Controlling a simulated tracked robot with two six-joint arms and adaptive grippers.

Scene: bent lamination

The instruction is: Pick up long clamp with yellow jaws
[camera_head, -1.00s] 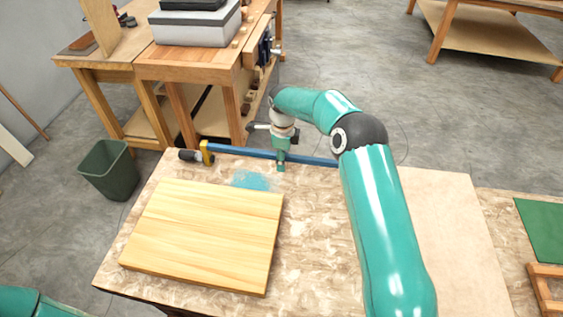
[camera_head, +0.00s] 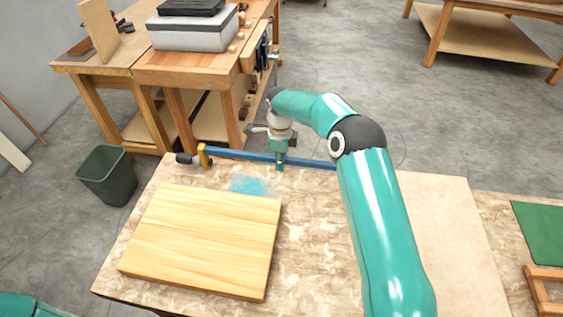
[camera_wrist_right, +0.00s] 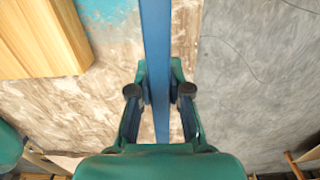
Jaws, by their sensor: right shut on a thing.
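The long clamp (camera_head: 236,154) has a blue bar, a yellow jaw and a dark handle at its left end. It lies along the far edge of the work table in the head view. My right gripper (camera_head: 280,164) reaches down from above and is shut on the bar. In the right wrist view the blue bar (camera_wrist_right: 156,60) runs between the two fingers of the gripper (camera_wrist_right: 159,93). My arm hides the bar's right end in the head view. Whether the clamp is clear of the table is hard to tell. Only a piece of my left arm shows at the lower left.
A thick wooden board (camera_head: 203,240) lies on the table (camera_head: 318,245), with a blue paint patch (camera_head: 250,185) behind it. A green bin (camera_head: 107,175) stands on the floor at left. A wooden workbench (camera_head: 190,72) stands behind. The table right of the board is bare.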

